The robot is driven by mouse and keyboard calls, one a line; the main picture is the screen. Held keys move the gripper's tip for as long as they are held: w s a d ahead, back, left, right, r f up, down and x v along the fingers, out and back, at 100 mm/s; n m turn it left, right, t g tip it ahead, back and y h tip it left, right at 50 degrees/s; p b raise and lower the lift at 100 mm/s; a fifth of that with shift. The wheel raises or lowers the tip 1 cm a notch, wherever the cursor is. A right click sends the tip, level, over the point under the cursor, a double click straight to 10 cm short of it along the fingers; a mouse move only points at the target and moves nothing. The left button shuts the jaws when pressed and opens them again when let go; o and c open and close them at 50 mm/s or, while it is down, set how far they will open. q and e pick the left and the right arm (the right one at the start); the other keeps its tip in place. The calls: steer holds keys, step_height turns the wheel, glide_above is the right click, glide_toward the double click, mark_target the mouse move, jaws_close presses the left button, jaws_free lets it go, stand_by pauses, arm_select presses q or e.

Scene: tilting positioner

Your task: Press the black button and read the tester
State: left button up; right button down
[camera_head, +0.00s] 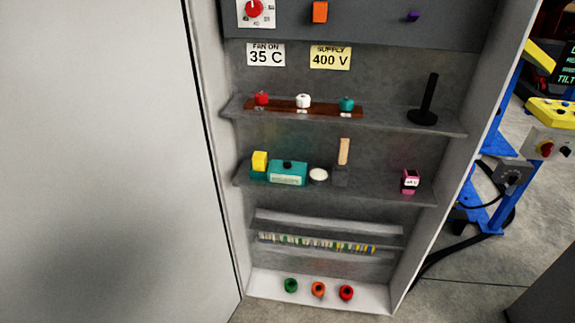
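A teal box (288,179) stands on the middle shelf of the open cabinet, left of centre. It has a small black button-like piece (287,165) on top and a pale panel on its front; the marks there are too small to read. A small pink device (410,187) with a pale label or display stands at the right end of the same shelf; its marks are also too small to read. I cannot tell for sure which of these is the tester. Neither of my grippers is in view, and nothing touches these things.
A yellow block (260,158), a white round piece (318,175) and a grey block with a wooden piece (343,152) share the shelf. A black stand (424,105) is above right. The cabinet's white door (100,160) fills the left. Blue machinery (490,190) stands right.

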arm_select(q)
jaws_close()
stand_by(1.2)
